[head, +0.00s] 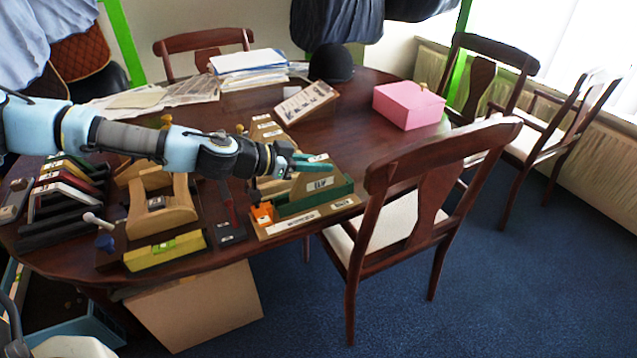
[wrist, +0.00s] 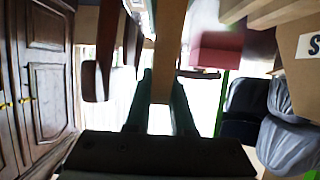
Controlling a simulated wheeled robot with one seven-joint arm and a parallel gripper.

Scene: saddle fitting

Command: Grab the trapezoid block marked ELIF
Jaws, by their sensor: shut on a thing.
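The trapezoid block marked ELIF (head: 319,184) is tan wood with a white label on its front face. It stands upright at the green piece on the wooden board (head: 345,204) near the table's front edge. My gripper (head: 312,163) reaches in from the left, its teal fingers at the block's top. In the wrist view, my gripper (wrist: 162,85) is shut on the block, whose narrow tan edge (wrist: 170,40) runs up between the two fingers. I cannot tell whether the block is clear of the board.
An orange piece (head: 262,213) sits at the board's left end. A wooden stand (head: 160,215) and yellow block (head: 165,250) are to the left. A pink box (head: 408,104), black helmet (head: 332,63) and clipboard (head: 306,101) lie behind. A chair (head: 425,180) stands close at right.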

